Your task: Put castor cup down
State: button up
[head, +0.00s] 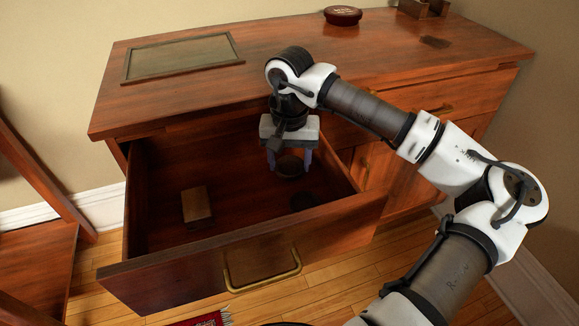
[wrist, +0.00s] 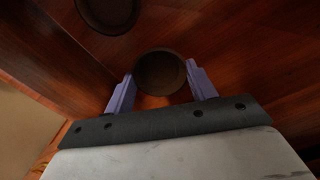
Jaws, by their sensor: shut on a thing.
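A dark brown, round castor cup (head: 290,167) is between the fingers of my gripper (head: 289,162), inside the open drawer (head: 250,235) near its right back part. In the wrist view the cup (wrist: 160,73) shows its round hollow face, with a purple finger of my gripper (wrist: 160,80) on each side. The gripper is shut on it. I cannot tell whether the cup touches the drawer floor. A second dark round piece (head: 303,201) lies on the drawer floor in front of it; it also shows at the top of the wrist view (wrist: 108,12).
A small wooden block (head: 196,205) lies in the left of the drawer. The floor between is bare. The cabinet top (head: 290,50) carries a flat panel (head: 183,57), a red round tin (head: 343,15) and a wooden holder (head: 423,8). Drawer walls surround the gripper.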

aim_at(290, 168)
jog(key=shift+f, duration=1)
jog(key=shift+f+b, duration=0.2)
jog(key=shift+b, duration=0.15)
jog(key=o, duration=1)
jog(key=shift+r, duration=0.1)
jog(key=shift+r, duration=0.1)
notch_tip(290, 168, up, 12)
jog(key=shift+r+p, duration=0.1)
jog(key=shift+p, duration=1.15)
